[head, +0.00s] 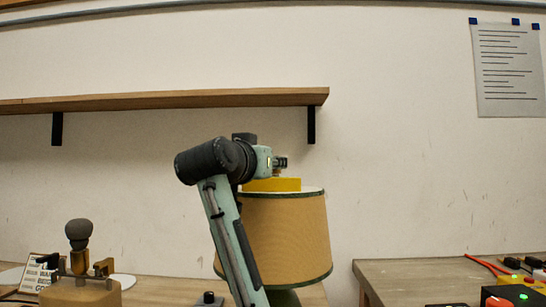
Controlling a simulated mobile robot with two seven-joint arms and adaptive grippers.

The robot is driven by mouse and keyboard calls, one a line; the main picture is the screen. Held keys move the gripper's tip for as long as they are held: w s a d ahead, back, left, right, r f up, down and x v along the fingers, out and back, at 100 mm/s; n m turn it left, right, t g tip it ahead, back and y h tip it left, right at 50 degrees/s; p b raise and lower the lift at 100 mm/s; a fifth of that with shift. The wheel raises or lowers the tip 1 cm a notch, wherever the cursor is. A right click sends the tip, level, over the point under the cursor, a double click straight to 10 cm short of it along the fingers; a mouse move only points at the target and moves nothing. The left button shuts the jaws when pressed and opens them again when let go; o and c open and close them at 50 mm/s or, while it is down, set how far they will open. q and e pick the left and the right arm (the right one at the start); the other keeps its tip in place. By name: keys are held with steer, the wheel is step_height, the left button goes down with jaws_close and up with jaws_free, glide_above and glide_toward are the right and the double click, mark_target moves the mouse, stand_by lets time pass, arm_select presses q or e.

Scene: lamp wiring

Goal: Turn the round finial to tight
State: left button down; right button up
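A tan lampshade (288,230) with dark green trim stands on a green lamp base (284,298) at the centre. A yellow band-like piece (285,184) shows at the shade's top opening. Whether the fingers are open or shut is too small to tell. My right gripper is not in view.
A wooden shelf (170,101) runs along the wall behind, above the lamp. A wooden block with brass holders (80,290) and a dark rounded piece (78,233) stands at left.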

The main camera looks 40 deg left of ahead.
arm_select(q)
steer(key=m+h, duration=0.1)
steer(key=h, duration=0.1)
steer(key=m+h, duration=0.1)
steer(key=h, duration=0.1)
steer(key=shift+a+m+t, duration=0.3)
steer(key=shift+a+m+h+p, duration=0.15)
steer(key=shift+m+h+p, duration=0.15)
steer(key=shift+m+h, duration=1.6)
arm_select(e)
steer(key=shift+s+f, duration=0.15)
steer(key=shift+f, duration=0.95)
arm_select(q)
steer(key=shift+n+h, duration=0.3)
steer(key=shift+h, duration=0.3)
steer(key=c, duration=1.2)
jaws_free()
steer(key=shift+f, duration=0.1)
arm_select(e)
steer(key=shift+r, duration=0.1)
